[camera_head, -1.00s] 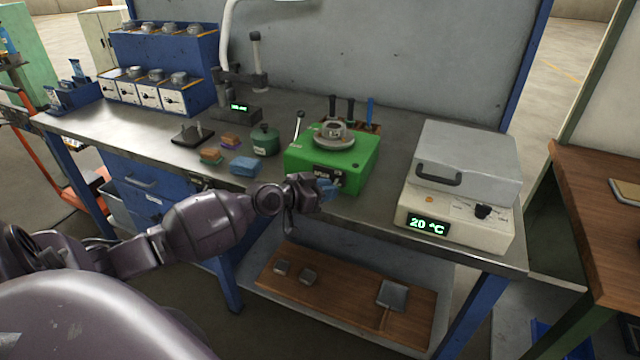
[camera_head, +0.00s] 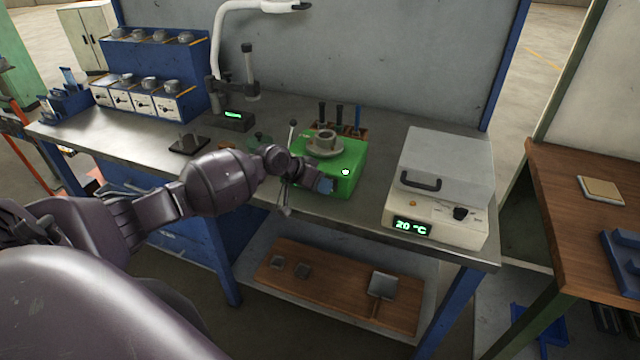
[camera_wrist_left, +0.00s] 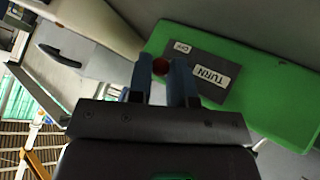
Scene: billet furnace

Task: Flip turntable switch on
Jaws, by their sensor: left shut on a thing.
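The turntable is a green box (camera_head: 350,160) on the bench with a round grey platform (camera_head: 325,146) on top. In the left wrist view the box (camera_wrist_left: 275,100) shows a dark plate labelled TURN (camera_wrist_left: 213,75) and OFF. A small red round switch tip (camera_wrist_left: 160,66) sits between the blue fingers. My left gripper (camera_head: 325,186) is at the front face of the box and covers much of the plate in the head view. In the wrist view the left gripper (camera_wrist_left: 163,82) is shut on the switch. My right gripper is not in view.
A heater with a grey lid (camera_head: 440,185) reading 20 °C stands right of the turntable. Tools in a rack (camera_head: 340,125) stand behind it. A wooden board (camera_head: 335,290) lies on the lower shelf.

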